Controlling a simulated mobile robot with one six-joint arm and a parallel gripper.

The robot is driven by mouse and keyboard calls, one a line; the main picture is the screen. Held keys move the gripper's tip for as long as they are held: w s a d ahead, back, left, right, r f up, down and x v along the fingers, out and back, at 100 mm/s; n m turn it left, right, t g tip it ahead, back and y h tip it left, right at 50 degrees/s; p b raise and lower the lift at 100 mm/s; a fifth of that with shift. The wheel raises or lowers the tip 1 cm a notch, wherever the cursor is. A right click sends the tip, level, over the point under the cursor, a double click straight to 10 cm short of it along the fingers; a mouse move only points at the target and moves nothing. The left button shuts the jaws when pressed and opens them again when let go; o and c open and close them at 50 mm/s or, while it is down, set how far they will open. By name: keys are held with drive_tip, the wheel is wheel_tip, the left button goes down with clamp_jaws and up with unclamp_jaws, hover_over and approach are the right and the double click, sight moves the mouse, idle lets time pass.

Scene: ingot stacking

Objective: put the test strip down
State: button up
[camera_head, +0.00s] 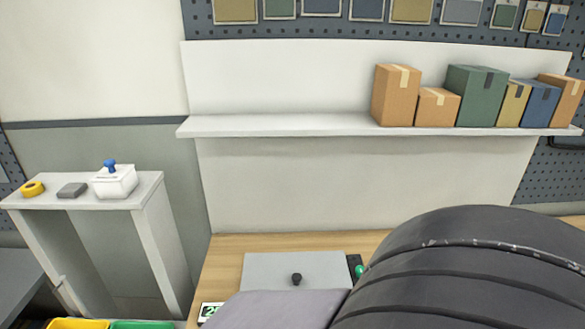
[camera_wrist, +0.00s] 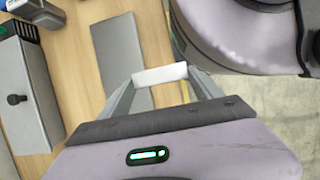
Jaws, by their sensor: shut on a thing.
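In the wrist view my gripper (camera_wrist: 159,80) is shut on a short, pale strip (camera_wrist: 161,73), which spans the gap between the two grey fingertips. I take this to be the test strip. It is above the wooden table (camera_wrist: 80,95), close to a flat grey plate (camera_wrist: 118,48). I cannot tell how high the strip is or whether it touches anything. In the head view my dark arm fills the lower right, and the gripper and strip do not show.
A grey box with a black knob (camera_wrist: 22,112) stands left in the wrist view. It also shows on the bench in the head view (camera_head: 265,265). Cartons (camera_head: 397,97) stand on the wall shelf (camera_head: 270,124). A small side table (camera_head: 90,196) holds yellow tape (camera_head: 33,188).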

drive_tip(key=w+d+f+b, duration=0.1)
drive_tip(key=w, duration=0.2)
drive_tip(key=w+d+f+b, duration=0.1)
drive_tip(key=w+f+b, duration=0.1)
drive_tip(key=w, duration=0.1)
drive_tip(key=w+d+f+b, duration=0.1)
drive_tip(key=w+f, duration=0.1)
drive_tip(key=w, duration=0.2)
drive_tip(key=shift+w+d, duration=0.1)
drive_tip(key=shift+d, duration=0.2)
drive_tip(key=shift+r, duration=0.25)
drive_tip(key=o, duration=1.5)
drive_tip(key=shift+f, duration=0.15)
drive_tip(key=shift+o, duration=0.2)
